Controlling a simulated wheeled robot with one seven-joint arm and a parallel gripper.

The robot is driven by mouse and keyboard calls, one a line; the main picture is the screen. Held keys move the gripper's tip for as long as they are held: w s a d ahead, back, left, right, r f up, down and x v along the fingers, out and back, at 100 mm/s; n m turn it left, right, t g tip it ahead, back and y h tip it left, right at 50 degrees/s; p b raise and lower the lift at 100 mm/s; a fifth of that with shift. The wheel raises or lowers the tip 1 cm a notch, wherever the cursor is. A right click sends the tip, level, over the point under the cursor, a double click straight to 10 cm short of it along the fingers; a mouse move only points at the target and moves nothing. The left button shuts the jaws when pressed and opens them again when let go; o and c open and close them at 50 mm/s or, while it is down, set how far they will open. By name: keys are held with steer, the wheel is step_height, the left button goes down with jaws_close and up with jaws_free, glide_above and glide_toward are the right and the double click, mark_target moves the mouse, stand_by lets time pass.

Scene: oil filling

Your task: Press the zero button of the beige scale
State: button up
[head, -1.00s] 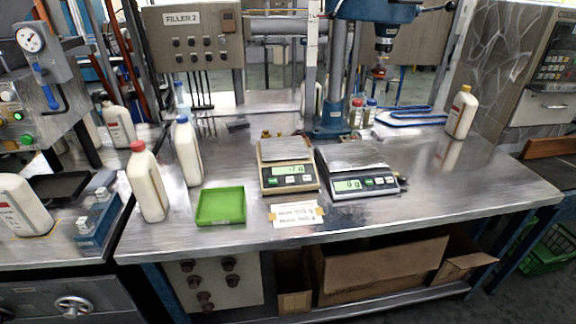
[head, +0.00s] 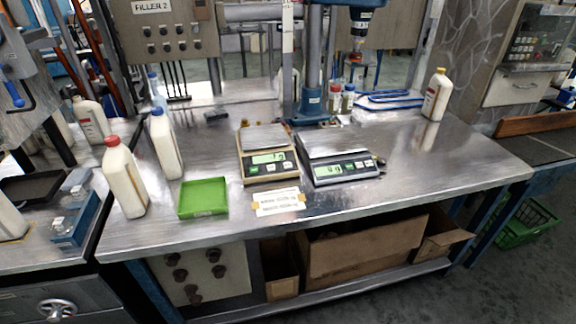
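The beige scale (head: 268,153) stands on the metal workbench, just left of a dark grey scale (head: 338,158). It has a bare metal weighing plate at the back and a lit green display (head: 268,158) on its front panel. Below the display is a row of small buttons (head: 270,171), one green and the others pale; their labels are too small to read. The plate looks empty. My gripper is not in view.
White bottles with a red cap (head: 124,178) and a blue cap (head: 166,143) stand left. A yellow-capped bottle (head: 436,95) stands right.

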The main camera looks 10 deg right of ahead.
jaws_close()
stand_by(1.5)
